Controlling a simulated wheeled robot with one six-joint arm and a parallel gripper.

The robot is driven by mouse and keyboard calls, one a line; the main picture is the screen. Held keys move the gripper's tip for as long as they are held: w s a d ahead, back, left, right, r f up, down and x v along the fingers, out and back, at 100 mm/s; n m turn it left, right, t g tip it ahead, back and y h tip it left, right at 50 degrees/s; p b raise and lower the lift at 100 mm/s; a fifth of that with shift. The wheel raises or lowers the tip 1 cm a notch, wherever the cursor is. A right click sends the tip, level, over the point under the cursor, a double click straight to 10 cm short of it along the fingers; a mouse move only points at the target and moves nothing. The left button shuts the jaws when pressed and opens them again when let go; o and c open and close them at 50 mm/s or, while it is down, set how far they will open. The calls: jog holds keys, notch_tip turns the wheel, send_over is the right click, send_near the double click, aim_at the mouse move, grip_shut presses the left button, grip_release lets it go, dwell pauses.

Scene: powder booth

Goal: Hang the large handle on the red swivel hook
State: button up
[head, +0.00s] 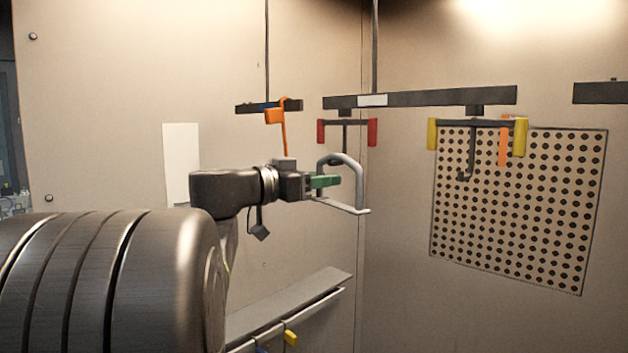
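The large handle (357,168) is a grey arched bar with a flat foot at its lower right. My gripper (325,182) has green fingers and is shut on the left leg of the handle, holding it in the air. The red swivel hook (372,132) hangs under the dark overhead bar, with a crosspiece that has red ends. Its stem drops behind the top of the handle in the picture, so its lower hook end is hidden. Whether the handle touches the hook cannot be told; the handle appears in front of and below it.
A yellow-ended swivel hook (433,134) hangs to the right, its curved tip in front of a perforated panel (550,220). An orange and blue hanger (277,115) hangs at left. A ledge with a rail (290,308) runs below. The overhead bar (430,98) spans above.

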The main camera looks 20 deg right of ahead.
jog(key=s+a+b, duration=0.2)
jog(key=a, duration=1.1)
jog(key=shift+s+a, duration=0.25)
jog(key=w+d, duration=0.1)
jog(key=d, duration=0.3)
jog(key=d+p, duration=0.1)
jog(key=d, duration=0.4)
jog(key=w+d+p, duration=0.1)
jog(key=d, duration=0.3)
jog(key=shift+w+d, duration=0.3)
jog(key=shift+d, duration=0.05)
jog(key=shift+a, duration=0.1)
